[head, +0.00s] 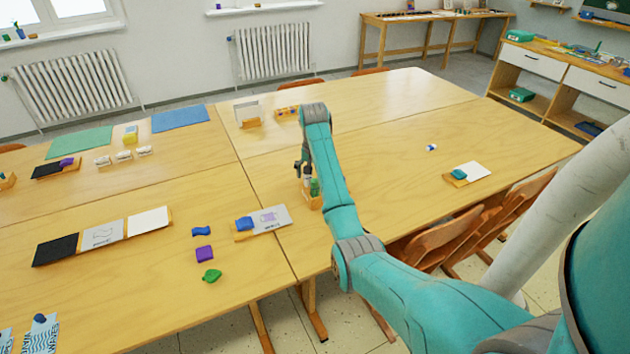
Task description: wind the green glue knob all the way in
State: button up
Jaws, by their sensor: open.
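My gripper (304,172) is small and dark in the head view, pointing down at the end of my teal arm, near the middle of the tables. It is open. Just below and right of it, a green upright piece (315,187), which looks like the green glue knob, stands at a small wooden holder (314,202). My arm partly covers both. The picture is too small to tell whether the fingers touch the knob or stand around it, or how far the knob is wound.
Left of the holder lie a card with a blue block (244,223), a purple block (204,254) and a green lump (211,275). Behind stands a wooden rack (287,112). A card with a teal block (459,174) lies right. The table between is mostly clear.

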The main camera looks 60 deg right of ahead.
jog(key=shift+f, duration=0.7)
dwell(0.3)
jog(key=c, duration=1.6)
jog(key=shift+o, duration=0.2)
jog(key=n, duration=0.5)
jog(key=shift+n+t, duration=0.3)
jog(key=shift+n, duration=0.1)
jog(key=n+y, duration=0.1)
jog(key=n, duration=0.4)
jog(key=shift+n, duration=0.4)
